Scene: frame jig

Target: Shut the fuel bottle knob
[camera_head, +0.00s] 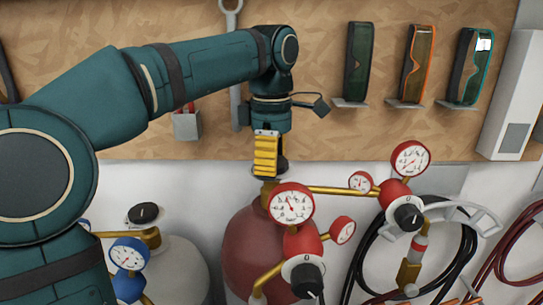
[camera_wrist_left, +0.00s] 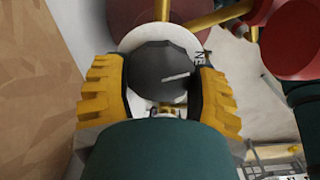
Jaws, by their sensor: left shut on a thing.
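The red fuel bottle (camera_head: 245,250) stands at the lower middle of the head view, with a brass valve on top. Its dark round knob (camera_wrist_left: 160,62) shows in the left wrist view, with a pale line pointing right. A white disc (camera_wrist_left: 137,38) with partly visible lettering lies behind the knob. My left gripper (camera_head: 267,168) comes down from above onto the valve top. In the wrist view its yellow fingers (camera_wrist_left: 158,88) close on the knob from both sides. In the head view the fingers hide most of the knob. My right gripper is not in view.
A red-rimmed gauge (camera_head: 291,204) sits right of my gripper, with a lower black knob (camera_head: 308,280) below it. A brass pipe (camera_head: 335,190) leads right to another gauge (camera_head: 410,159). A blue gauge (camera_head: 129,256) stands left.

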